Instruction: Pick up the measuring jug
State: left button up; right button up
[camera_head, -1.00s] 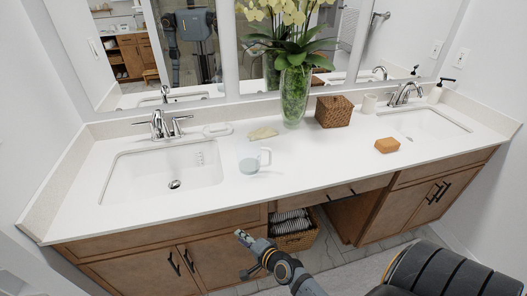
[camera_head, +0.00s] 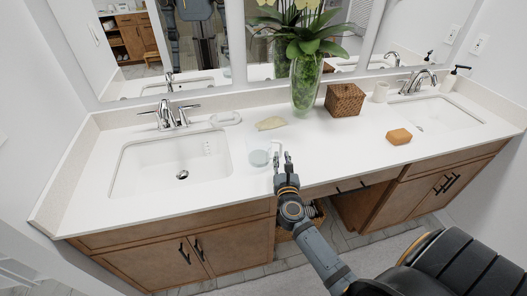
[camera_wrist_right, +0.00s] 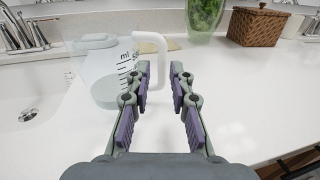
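The measuring jug is clear with dark markings and a pale handle. It stands upright on the white counter (camera_head: 232,190), right of the left sink, in the head view (camera_head: 259,157). In the right wrist view the jug (camera_wrist_right: 105,72) is at the left, with its handle (camera_wrist_right: 152,38) pointing right, partly hidden behind a finger. My right gripper (camera_head: 283,158) is open and empty, just right of the jug at the handle side. In the wrist view its fingertips (camera_wrist_right: 160,66) are apart, with the handle's lower part showing between them. Whether they touch it I cannot tell. My left gripper is out of view.
A soap bar or sponge (camera_head: 399,136) lies to the right. A woven box (camera_head: 345,99), a glass vase (camera_head: 305,85) and a yellowish item (camera_head: 270,123) are behind. Sinks lie left (camera_head: 170,165) and right (camera_head: 440,113). The counter between the jug and the orange bar is clear.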

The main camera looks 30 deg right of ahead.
aim_at(281, 149)
jog(key=shift+w+d+f, duration=0.1)
jog(key=shift+w+d, duration=0.1)
jog(key=shift+w, duration=0.3)
jog(key=shift+w+d, duration=0.1)
jog(key=shift+w, duration=0.15)
jog(key=p+x, duration=0.1)
jog(key=x, duration=0.3)
jog(key=shift+s+d, duration=0.1)
jog(key=shift+d, duration=0.05)
jog(key=shift+w+d+f, duration=0.1)
jog(key=shift+w+d, duration=0.05)
jog(key=shift+w, duration=0.2)
jog(key=shift+s, duration=0.15)
jog(key=shift+c, duration=0.7)
grip_shut()
